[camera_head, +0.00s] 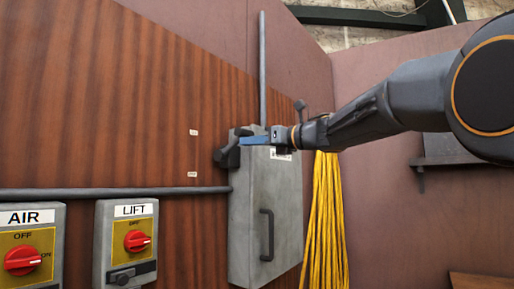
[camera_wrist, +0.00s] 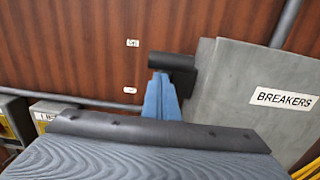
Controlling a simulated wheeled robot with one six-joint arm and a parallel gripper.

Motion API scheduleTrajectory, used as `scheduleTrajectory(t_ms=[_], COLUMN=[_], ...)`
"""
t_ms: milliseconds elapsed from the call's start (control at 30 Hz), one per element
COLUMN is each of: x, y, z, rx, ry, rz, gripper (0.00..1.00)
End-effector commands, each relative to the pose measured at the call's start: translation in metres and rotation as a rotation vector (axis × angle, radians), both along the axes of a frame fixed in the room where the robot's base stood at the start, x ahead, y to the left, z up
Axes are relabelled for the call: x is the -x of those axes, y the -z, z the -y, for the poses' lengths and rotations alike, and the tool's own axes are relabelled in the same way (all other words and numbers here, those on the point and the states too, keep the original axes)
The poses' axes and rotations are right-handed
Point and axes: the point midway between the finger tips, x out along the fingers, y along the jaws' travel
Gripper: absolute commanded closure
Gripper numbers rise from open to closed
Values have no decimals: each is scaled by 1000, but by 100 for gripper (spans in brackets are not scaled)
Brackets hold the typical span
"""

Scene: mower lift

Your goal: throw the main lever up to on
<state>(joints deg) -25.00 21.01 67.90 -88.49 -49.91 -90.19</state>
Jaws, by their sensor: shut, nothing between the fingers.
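The main lever (camera_head: 228,152) is a dark handle with a thick round grip on the left side of a grey wall box (camera_head: 262,215). Its grip also shows in the wrist view (camera_wrist: 174,60). Two small white labels, too small to read, sit on the wood left of it; the grip lies at a height between the upper (camera_head: 194,132) and lower one (camera_head: 192,174). My gripper (camera_head: 242,140) comes in from the right, its blue fingers shut and empty. In the wrist view the fingertips (camera_wrist: 160,76) reach the grip's near underside; I cannot tell whether they touch.
The box carries a BREAKERS label (camera_wrist: 285,98) and a door handle (camera_head: 267,235). LIFT (camera_head: 126,245) and AIR (camera_head: 30,247) switch boxes are at lower left. A conduit (camera_head: 120,193) runs along the wall. Yellow cable (camera_head: 325,220) hangs right of the box.

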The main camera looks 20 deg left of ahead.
Motion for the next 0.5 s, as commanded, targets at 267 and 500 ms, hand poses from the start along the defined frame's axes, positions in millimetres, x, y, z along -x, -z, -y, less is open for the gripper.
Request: scheduleTrajectory(t_ms=[267, 500], x=[0, 1], y=[-15, -24], z=[-4, -5], rx=[-4, -11], ry=[-1, 1], rz=[1, 5], gripper=[100, 100])
